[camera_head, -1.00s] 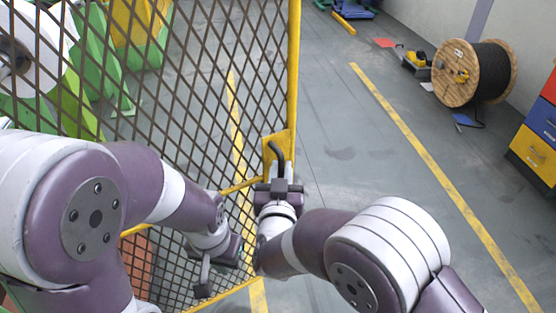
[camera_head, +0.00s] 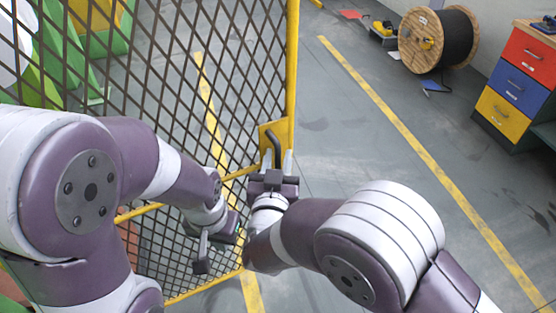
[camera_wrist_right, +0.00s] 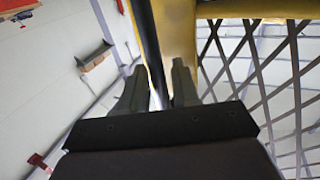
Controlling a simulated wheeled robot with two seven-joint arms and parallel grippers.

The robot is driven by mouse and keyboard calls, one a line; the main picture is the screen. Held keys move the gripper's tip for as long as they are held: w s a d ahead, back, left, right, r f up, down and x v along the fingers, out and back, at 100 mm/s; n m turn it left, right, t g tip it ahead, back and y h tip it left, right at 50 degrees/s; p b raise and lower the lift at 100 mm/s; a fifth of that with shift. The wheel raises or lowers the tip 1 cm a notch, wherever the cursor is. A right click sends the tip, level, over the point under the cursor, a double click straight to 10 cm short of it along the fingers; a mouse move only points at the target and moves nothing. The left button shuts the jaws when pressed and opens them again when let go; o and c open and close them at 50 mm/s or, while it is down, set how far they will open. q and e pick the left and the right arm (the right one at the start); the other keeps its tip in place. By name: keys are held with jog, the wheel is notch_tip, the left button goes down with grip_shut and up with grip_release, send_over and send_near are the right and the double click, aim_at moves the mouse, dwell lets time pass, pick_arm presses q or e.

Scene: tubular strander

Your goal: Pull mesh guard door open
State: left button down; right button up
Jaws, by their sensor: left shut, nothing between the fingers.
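The mesh guard door (camera_head: 200,50) has a yellow frame and dark diamond mesh. It fills the left half of the head view. Its black handle (camera_head: 271,146) is on a yellow plate at the door's right edge. My right gripper (camera_head: 271,165) is at the handle, with one finger on each side of it. The right wrist view also shows the handle (camera_wrist_right: 145,30) between the fingers (camera_wrist_right: 160,85); I cannot tell if both touch it. My left gripper (camera_head: 201,264) is shut and empty in front of the lower mesh.
A wooden cable drum (camera_head: 420,42) and a drawer cabinet (camera_head: 514,85) with red, blue and yellow drawers stand at the far right. A yellow floor line (camera_head: 400,131) runs across open grey floor right of the door. Green machine parts (camera_head: 55,45) show behind the mesh.

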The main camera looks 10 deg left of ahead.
jog(key=shift+s+f, duration=0.1)
jog(key=shift+s, duration=0.05)
jog(key=shift+s, duration=0.35)
jog(key=s+d+b, duration=0.1)
jog(key=s, duration=1)
jog(key=shift+s+b, duration=0.35)
